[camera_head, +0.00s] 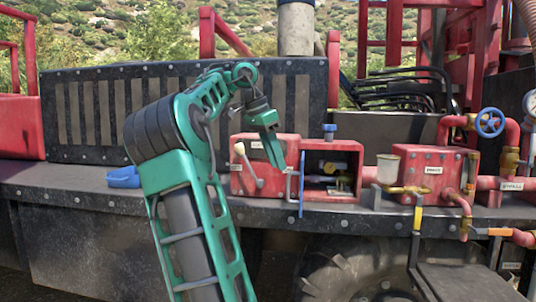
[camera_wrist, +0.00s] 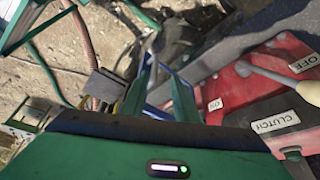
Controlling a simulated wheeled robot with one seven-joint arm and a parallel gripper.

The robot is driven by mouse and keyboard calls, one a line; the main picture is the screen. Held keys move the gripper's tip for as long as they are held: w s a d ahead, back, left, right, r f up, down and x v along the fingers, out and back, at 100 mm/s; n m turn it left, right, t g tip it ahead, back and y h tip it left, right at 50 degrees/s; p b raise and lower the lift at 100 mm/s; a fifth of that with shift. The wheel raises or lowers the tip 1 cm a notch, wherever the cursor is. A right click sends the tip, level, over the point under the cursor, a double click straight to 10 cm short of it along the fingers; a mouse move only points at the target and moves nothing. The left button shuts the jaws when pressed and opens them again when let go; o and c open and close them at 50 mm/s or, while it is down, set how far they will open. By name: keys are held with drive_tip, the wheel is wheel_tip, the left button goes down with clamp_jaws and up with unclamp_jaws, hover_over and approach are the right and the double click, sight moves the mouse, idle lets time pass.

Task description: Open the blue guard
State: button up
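The blue guard (camera_head: 301,185) shows as a narrow upright blue strip at the left edge of the open compartment in the red box. It looks nearly edge-on, and I cannot tell its exact angle. My gripper (camera_head: 274,150) is in front of the box, just up and left of the strip. In the wrist view, the two green fingers (camera_wrist: 162,97) stand apart with nothing clearly held. Thin blue edges of the guard (camera_wrist: 160,84) show behind and between them. Whether a finger touches the guard is not clear.
A red clutch panel (camera_wrist: 235,88) with a grey lever (camera_wrist: 270,76) lies right of the fingers. The compartment (camera_head: 331,165) holds brass fittings. A red tank with a white cup (camera_head: 388,168) and pipes stand to the right. A blue object (camera_head: 123,177) lies on the ledge at left.

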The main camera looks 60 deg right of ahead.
drive_tip(key=shift+v, duration=1.2)
drive_tip(key=s+a+f+n+y, duration=0.2)
drive_tip(key=s+a+f+n, duration=0.15)
drive_tip(key=f, duration=0.65)
drive_tip(key=s+a+f+n+y, duration=0.25)
drive_tip(key=f+n, duration=0.25)
drive_tip(key=f, duration=0.4)
drive_tip(key=a+f+n+t, duration=0.1)
drive_tip(key=a+f+n, duration=0.4)
drive_tip(key=a, duration=0.7)
drive_tip(key=a+f+n+t, duration=0.1)
drive_tip(key=a+f+n, duration=0.4)
drive_tip(key=a+f, duration=0.4)
drive_tip(key=w+a, duration=0.1)
drive_tip(key=a, duration=0.3)
drive_tip(key=shift+f+n+t+h, duration=0.15)
drive_tip(key=shift+n+t+h, duration=0.2)
drive_tip(key=shift+t, duration=0.05)
